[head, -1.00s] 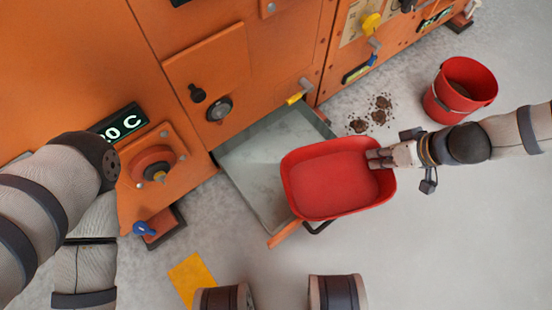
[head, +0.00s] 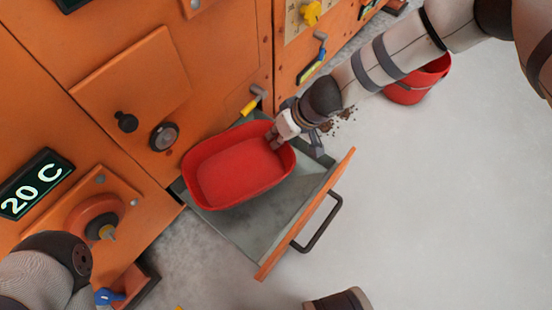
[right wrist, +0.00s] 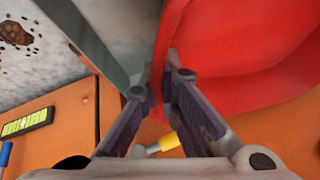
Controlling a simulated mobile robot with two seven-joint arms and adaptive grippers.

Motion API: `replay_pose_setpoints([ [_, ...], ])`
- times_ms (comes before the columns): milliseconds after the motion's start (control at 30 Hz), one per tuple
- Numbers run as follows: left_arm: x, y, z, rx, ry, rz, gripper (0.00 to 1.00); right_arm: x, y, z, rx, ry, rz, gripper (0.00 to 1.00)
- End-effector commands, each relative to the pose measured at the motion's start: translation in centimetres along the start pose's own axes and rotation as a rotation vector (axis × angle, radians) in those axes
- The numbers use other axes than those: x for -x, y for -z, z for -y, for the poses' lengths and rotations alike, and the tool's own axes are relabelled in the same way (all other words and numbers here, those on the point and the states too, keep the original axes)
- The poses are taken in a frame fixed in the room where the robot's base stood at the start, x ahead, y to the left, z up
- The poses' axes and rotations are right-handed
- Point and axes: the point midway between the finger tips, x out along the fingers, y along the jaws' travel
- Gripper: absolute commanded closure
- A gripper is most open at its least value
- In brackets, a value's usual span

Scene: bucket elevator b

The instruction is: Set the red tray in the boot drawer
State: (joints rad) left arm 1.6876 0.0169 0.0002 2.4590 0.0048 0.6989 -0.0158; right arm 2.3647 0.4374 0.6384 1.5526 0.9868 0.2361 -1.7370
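The red tray (head: 240,172) is over the back part of the open boot drawer (head: 262,228), close to the orange machine front. Whether it touches the drawer floor I cannot tell. My right gripper (head: 275,138) is at the tray's upper right rim. In the right wrist view, its two fingers (right wrist: 166,88) are closed on the wall of the red tray (right wrist: 245,60). The drawer's grey floor shows in front of the tray, with its orange front panel and dark handle at the lower right. My left gripper is out of view; only part of my left arm shows.
The orange machine (head: 130,90) with knobs and a 20 C display (head: 35,183) stands behind. A yellow-tipped lever (head: 252,104) is just above the tray. A red bucket (head: 418,82) and dark spilled lumps (head: 345,115) are to the right. Open grey floor lies lower right.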

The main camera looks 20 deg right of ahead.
Motion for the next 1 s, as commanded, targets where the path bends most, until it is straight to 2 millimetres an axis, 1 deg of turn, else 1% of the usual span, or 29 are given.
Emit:
replay_pose_setpoints([
  [33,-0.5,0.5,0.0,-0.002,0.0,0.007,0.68,-1.7,-0.8,-0.4,-0.005,0.002,0.005,1.0],
  [100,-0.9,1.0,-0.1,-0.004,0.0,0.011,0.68,-3.4,-1.5,-0.9,-0.004,0.001,0.004,1.0],
  [200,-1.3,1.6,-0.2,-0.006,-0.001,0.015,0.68,-5.3,-2.3,-1.4,-0.004,0.0,0.003,1.0],
  [367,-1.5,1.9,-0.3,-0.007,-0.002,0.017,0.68,-6.9,-2.9,-1.8,-0.001,0.0,0.001,1.0],
  [533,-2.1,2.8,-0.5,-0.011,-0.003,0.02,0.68,-9.8,-4.0,-2.5,-0.001,0.0,0.001,1.0],
  [600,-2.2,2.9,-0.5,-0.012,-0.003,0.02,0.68,-10.3,-4.3,-2.7,-0.001,0.0,0.0,1.0],
  [833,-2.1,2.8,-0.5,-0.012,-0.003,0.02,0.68,-10.2,-4.2,-2.7,0.001,0.0,-0.001,1.0],
  [967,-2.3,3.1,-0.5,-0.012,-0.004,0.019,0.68,-10.6,-4.4,-2.8,0.001,0.0,0.0,1.0],
  [1000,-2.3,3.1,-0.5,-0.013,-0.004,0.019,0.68,-10.6,-4.4,-2.8,0.001,0.0,0.0,0.93],
])
